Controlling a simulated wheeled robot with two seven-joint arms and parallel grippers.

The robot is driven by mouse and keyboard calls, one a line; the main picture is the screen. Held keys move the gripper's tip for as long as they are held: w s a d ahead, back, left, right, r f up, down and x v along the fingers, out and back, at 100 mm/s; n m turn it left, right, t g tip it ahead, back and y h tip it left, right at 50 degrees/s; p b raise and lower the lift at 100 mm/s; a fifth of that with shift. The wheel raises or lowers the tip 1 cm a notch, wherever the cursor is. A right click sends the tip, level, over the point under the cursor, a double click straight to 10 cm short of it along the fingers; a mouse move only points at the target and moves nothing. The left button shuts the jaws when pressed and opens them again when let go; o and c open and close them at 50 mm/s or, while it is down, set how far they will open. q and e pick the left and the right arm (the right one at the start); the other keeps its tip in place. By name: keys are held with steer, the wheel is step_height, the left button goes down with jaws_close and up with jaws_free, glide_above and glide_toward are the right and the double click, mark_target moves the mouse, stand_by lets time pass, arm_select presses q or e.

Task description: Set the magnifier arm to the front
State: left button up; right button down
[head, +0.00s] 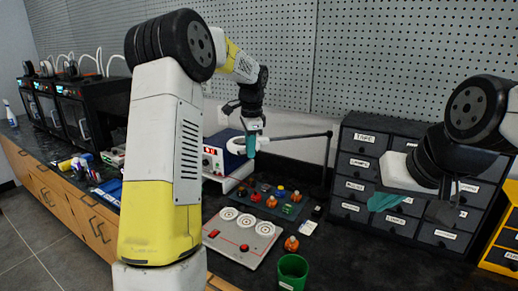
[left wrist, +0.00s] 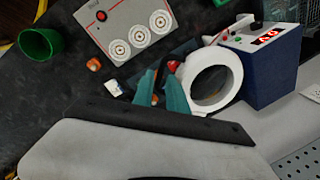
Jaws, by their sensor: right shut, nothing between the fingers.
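The magnifier has a white ring head (head: 238,145) on a thin dark arm (head: 300,135) that runs right to an upright post near the drawer cabinet. In the left wrist view the white ring (left wrist: 238,72) is large, just right of the fingers. My left gripper (head: 251,146) points down beside the ring head. In the left wrist view its teal fingers (left wrist: 160,80) show a gap with no object clearly held; contact with the ring cannot be told. My right gripper (head: 382,202) is shut and empty in front of the cabinet.
A blue and white power supply (head: 222,160) stands behind the ring. A panel with round white dials (head: 243,238), a dark board of colored buttons (head: 268,197) and a green cup (head: 292,270) sit below. A labeled drawer cabinet (head: 350,178) stands right.

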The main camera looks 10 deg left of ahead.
arm_select(q)
jaws_close()
stand_by(1.4)
